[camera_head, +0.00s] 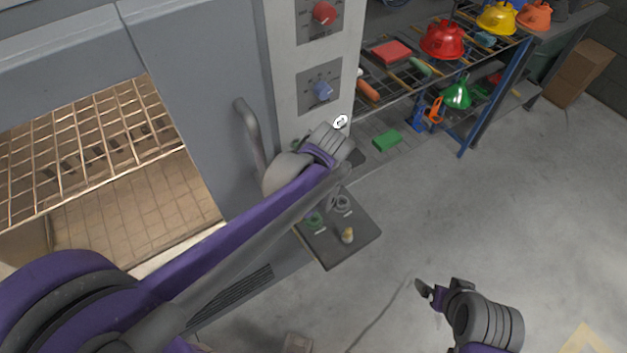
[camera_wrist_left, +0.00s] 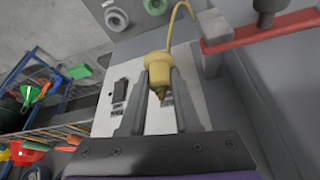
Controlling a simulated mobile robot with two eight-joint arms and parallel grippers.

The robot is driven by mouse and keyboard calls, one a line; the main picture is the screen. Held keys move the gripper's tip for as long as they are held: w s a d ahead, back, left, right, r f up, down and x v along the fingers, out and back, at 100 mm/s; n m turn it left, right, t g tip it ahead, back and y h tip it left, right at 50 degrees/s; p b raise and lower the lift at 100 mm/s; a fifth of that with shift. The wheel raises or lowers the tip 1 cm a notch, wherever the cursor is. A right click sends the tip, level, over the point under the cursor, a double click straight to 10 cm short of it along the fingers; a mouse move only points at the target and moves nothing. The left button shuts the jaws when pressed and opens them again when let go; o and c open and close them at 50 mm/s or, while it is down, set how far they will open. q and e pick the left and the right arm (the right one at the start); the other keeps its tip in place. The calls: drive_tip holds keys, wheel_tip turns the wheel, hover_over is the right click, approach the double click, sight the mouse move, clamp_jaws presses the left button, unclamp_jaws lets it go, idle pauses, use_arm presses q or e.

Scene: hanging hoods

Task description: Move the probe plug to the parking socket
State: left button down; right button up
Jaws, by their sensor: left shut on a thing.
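A yellow probe plug (camera_wrist_left: 158,72) with a pointed brass tip is held between the two fingers of my left gripper (camera_wrist_left: 160,88) in the left wrist view. A yellow cable (camera_wrist_left: 178,22) rises from it. In the head view my left wrist covers the plug and fingers. A dark panel (camera_head: 352,255) below the wrist bears a green socket (camera_head: 313,219) and a grey socket (camera_head: 343,203); both also show in the wrist view, green (camera_wrist_left: 155,5) and grey (camera_wrist_left: 117,18), apart from the plug. I cannot tell which is the parking socket. My right gripper (camera_head: 432,292) is away at lower right.
A small yellow fitting (camera_head: 347,236) stands on the dark panel. A rack with helmets (camera_head: 442,40) stands behind.

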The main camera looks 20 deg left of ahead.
use_arm(q)
drive_tip(key=shift+w+r+p, duration=0.1)
drive_tip(key=shift+r+p, duration=1.2)
drive_tip(key=shift+r, duration=1.1)
use_arm(e)
drive_tip(key=shift+w+r, duration=0.25)
drive_tip(key=shift+r, duration=0.4)
drive_tip(key=shift+w+r, duration=0.25)
drive_tip(key=shift+r, duration=0.4)
drive_tip(key=shift+w+r, duration=0.25)
drive_tip(key=shift+r, duration=0.4)
